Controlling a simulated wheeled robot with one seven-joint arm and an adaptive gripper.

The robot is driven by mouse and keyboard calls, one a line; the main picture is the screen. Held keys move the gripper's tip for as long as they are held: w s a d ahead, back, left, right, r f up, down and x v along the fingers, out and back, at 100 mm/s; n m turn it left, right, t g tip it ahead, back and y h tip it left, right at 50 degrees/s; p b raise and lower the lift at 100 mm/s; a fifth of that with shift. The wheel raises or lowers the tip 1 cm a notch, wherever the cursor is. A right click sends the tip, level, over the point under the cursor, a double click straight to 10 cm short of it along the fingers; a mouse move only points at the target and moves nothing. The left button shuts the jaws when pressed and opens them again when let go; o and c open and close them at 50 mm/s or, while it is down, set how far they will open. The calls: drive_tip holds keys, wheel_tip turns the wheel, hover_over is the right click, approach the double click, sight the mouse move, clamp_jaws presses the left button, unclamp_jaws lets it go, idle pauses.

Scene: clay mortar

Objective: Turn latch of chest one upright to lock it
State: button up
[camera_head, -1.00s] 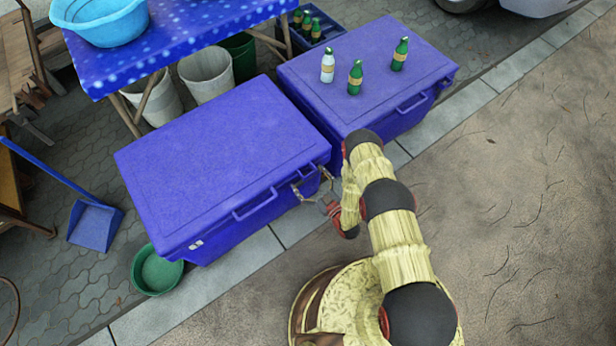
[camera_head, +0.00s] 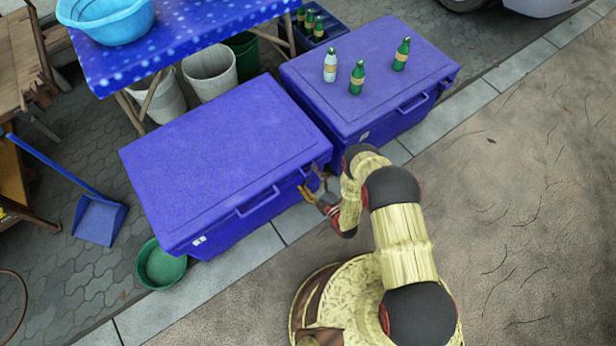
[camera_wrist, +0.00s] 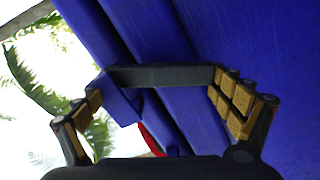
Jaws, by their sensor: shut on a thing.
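The blue chest (camera_head: 225,165) with its lid shut stands at the left in the head view; I take it as chest one. My gripper (camera_head: 317,190) is at the right part of its front face, beside the front handle (camera_head: 256,202). In the wrist view my gripper (camera_wrist: 158,82) has its padded fingers spread, one at each end of a dark bar, which looks like the latch (camera_wrist: 165,76). The fingers are shut on it. The bar lies across the wrist picture, against the blue chest (camera_wrist: 235,45). In the head view my gripper hides the latch.
A second blue chest (camera_head: 375,65) stands close at the right, with a white bottle (camera_head: 330,66) and two green bottles on its lid. A green basin (camera_head: 160,266) and blue dustpan (camera_head: 98,220) lie at the left. The ground in front is clear.

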drive_tip(key=n, duration=0.5)
drive_tip(key=shift+a+f, duration=0.1)
drive_tip(key=shift+f, duration=0.15)
idle(0.5)
drive_tip(key=o, duration=0.8)
drive_tip(key=shift+o, duration=0.2)
drive_tip(key=shift+s, duration=0.1)
drive_tip(key=v, duration=1.2)
